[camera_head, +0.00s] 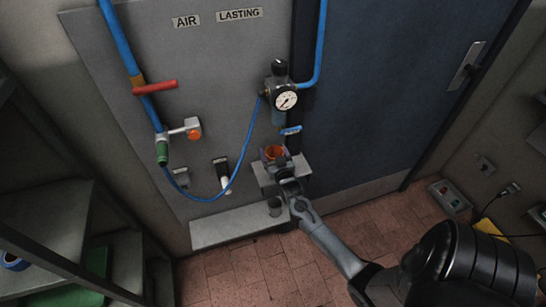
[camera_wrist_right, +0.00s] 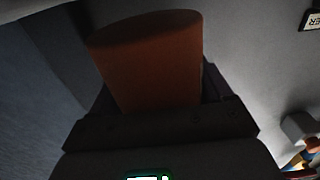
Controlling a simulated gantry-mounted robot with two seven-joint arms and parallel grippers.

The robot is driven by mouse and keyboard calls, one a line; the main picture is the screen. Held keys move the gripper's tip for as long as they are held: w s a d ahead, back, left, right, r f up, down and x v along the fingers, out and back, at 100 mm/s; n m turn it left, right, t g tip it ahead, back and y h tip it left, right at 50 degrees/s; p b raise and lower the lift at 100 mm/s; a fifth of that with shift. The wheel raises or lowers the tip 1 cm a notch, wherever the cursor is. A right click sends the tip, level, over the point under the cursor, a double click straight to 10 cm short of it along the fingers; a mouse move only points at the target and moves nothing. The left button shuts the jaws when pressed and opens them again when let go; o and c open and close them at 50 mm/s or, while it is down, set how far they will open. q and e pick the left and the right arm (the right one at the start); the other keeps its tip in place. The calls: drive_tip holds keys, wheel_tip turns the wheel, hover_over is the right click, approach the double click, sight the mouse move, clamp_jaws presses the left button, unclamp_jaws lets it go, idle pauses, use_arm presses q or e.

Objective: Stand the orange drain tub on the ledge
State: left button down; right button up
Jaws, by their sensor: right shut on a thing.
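The orange drain tub (camera_head: 274,151) is between the fingers of my right gripper (camera_head: 273,157), which is shut on it. It is in front of the grey wall panel, below the pressure regulator. In the right wrist view the tub (camera_wrist_right: 155,60) stands out between the dark fingers and looks slightly tilted. A small grey ledge (camera_head: 303,165) shows around and behind the gripper. I cannot tell whether the tub touches it. The gripper hides part of the tub and ledge. My left gripper is not in view.
A regulator with a gauge (camera_head: 286,100) and a blue-handled valve (camera_head: 291,130) are just above the tub. A blue hose (camera_head: 235,178) loops to the left. Metal shelves (camera_head: 40,215) stand at left.

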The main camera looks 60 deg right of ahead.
drive_tip(key=shift+f, duration=0.95)
drive_tip(key=shift+w, duration=0.1)
drive_tip(key=shift+d, duration=0.1)
drive_tip(key=shift+f+b, duration=0.2)
drive_tip(key=shift+b, duration=0.1)
drive_tip(key=o, duration=0.9)
drive_tip(key=shift+r, duration=0.15)
